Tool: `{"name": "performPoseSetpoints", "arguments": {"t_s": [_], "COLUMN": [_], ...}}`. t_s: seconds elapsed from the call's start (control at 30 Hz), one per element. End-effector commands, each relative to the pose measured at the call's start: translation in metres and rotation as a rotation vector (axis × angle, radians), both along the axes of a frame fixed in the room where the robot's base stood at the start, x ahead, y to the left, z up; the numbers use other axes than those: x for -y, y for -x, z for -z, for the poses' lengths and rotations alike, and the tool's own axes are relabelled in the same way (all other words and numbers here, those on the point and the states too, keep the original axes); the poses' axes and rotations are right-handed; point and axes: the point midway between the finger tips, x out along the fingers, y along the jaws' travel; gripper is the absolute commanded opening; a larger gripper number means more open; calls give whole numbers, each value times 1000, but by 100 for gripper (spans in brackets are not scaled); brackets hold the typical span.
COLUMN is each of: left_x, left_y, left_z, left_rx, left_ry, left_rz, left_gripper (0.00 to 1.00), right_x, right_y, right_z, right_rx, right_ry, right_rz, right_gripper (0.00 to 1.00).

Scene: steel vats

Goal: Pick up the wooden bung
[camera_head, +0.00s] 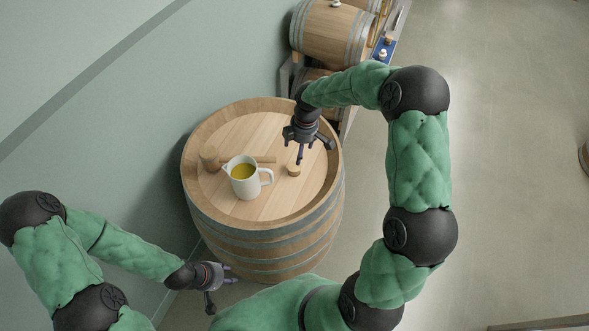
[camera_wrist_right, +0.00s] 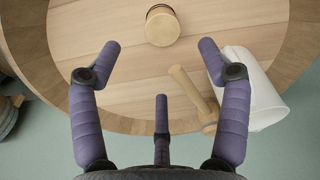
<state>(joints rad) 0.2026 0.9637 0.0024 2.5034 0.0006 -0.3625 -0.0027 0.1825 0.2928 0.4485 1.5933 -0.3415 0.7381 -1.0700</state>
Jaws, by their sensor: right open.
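The wooden bung (camera_head: 293,170) is a short, round, light-brown plug standing on the barrel top, right of the jug. In the right wrist view the bung (camera_wrist_right: 162,27) is at the top middle, beyond the fingertips. My right gripper (camera_head: 299,157) is open and empty, just above and beside the bung; its fingers (camera_wrist_right: 161,60) are spread wide in the wrist view. A gap shows between them and the bung. My left gripper (camera_head: 233,274) is low, in front of the barrel, with its fingertips apart and nothing between them.
The upright barrel (camera_head: 222,124) has a raised rim. On it stand a white jug (camera_head: 244,187) of yellow liquid and a wooden mallet (camera_head: 210,156), its handle (camera_wrist_right: 191,88) partly behind the jug. Barrels (camera_head: 328,32) lie on a rack behind. The floor at right is mostly clear.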

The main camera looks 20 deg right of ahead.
Motion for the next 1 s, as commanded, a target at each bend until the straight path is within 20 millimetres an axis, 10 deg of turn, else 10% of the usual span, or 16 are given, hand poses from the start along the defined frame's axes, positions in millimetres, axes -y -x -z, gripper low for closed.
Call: {"name": "performPoseSetpoints", "arguments": {"t_s": [1.0], "left_x": [0], "left_y": [0], "left_z": [5], "left_rx": [0], "left_ry": [0], "left_rz": [0], "left_gripper": [40], "right_x": [-14], "right_y": [-4], "right_z": [104], "right_rx": [0], "right_ry": [0], "right_rz": [4], "right_gripper": [77]}}
